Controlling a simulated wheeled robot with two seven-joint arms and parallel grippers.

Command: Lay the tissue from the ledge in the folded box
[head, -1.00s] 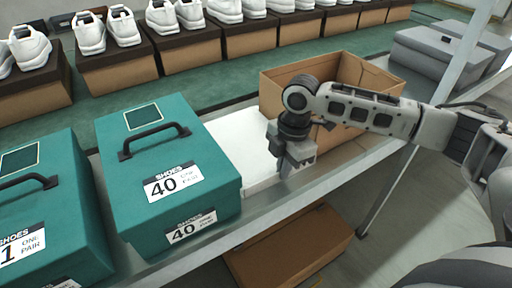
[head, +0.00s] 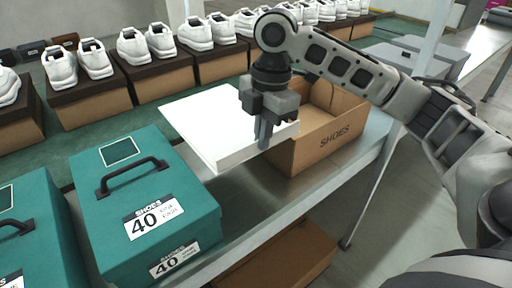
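The tissue (head: 205,122) shows as a flat white slab. My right gripper (head: 265,138) is shut on its right edge and holds it above the ledge (head: 245,195). The folded box (head: 325,140) is an open brown carton marked SHOES, standing on the ledge to the right. The slab's right end is beside the carton's near left corner and overlaps it in the picture; I cannot tell whether they touch. My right arm hides part of the carton's opening. My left gripper is out of view.
Teal shoe boxes (head: 143,205) with black handles stand to the left of the tissue. A row of white shoes on brown boxes (head: 155,75) runs behind. Grey boxes (head: 420,60) are at the back right. Another brown carton (head: 280,258) lies below the ledge.

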